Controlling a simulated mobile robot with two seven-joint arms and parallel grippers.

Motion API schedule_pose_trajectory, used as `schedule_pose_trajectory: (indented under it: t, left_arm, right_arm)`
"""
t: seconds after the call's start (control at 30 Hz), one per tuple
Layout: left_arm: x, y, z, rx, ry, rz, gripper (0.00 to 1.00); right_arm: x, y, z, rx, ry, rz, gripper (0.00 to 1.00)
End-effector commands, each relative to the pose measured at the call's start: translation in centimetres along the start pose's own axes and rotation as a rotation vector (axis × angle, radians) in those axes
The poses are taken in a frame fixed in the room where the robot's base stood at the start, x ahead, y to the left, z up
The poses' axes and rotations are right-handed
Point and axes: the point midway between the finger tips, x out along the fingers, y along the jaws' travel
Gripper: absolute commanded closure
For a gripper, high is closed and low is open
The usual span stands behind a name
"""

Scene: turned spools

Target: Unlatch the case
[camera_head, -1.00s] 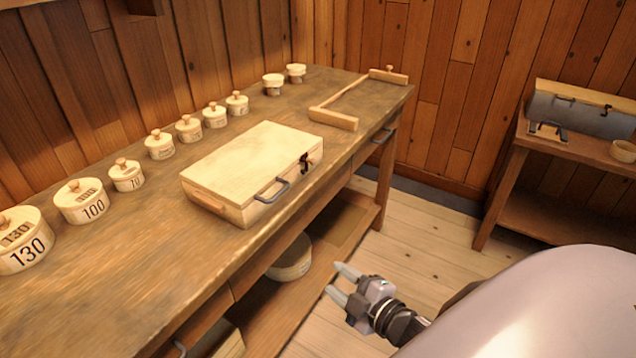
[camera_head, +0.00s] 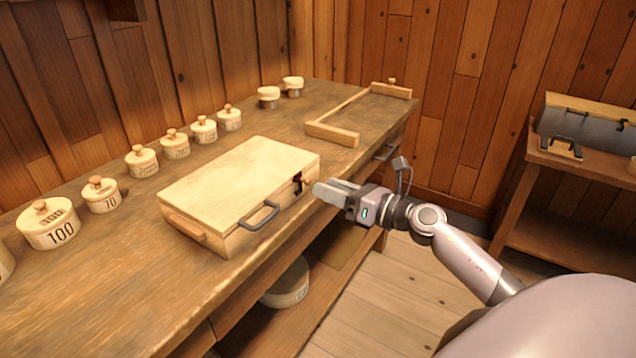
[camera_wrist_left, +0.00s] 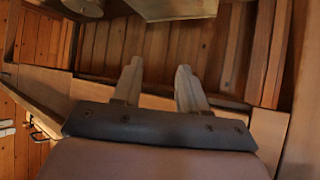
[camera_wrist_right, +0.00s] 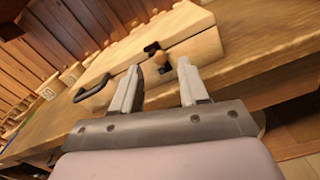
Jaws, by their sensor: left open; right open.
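The case (camera_head: 240,180) is a pale wooden box lying shut on the workbench, with a dark handle (camera_head: 259,217) on its front. Its dark latch with a small wooden knob (camera_head: 303,183) is on the front near the right corner. My right gripper (camera_head: 322,191) is open just in front of the latch. In the right wrist view the knob (camera_wrist_right: 182,65) shows between and beyond the fingertips; I cannot tell whether they touch it. My left gripper (camera_wrist_left: 158,75) is open and empty, seen only in its wrist view, facing plain wooden boards.
Several lidded round boxes (camera_head: 142,161) stand along the back of the workbench (camera_head: 120,270). A wooden frame (camera_head: 332,133) lies right of the case. A round box (camera_head: 287,284) sits on the shelf below. A side table (camera_head: 560,160) stands at the right.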

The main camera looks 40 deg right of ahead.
Motion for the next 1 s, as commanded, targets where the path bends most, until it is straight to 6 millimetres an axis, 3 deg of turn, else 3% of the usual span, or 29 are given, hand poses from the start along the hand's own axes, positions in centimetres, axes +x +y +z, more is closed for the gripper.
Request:
schedule_pose_trajectory:
  t: [0.3, 0.7, 0.83, 1.0]
  left_arm:
    - [-0.2, -0.3, 0.2, 0.005, -0.009, -0.007, 0.57]
    - [-0.2, -0.3, 0.2, 0.005, -0.008, -0.007, 0.57]
    - [-0.2, -0.3, 0.1, 0.005, -0.008, -0.006, 0.57]
    - [-0.3, -0.2, 0.1, 0.004, -0.008, -0.006, 0.57]
  right_arm:
    - [3.1, 0.0, 0.0, 0.003, -0.001, 0.000, 0.56]
    - [3.6, 0.1, -0.1, 0.003, 0.000, 0.000, 0.56]
    - [3.6, 0.1, -0.1, 0.003, 0.000, 0.000, 0.99]
    - [3.6, 0.0, -0.1, 0.004, 0.000, 0.000, 1.00]
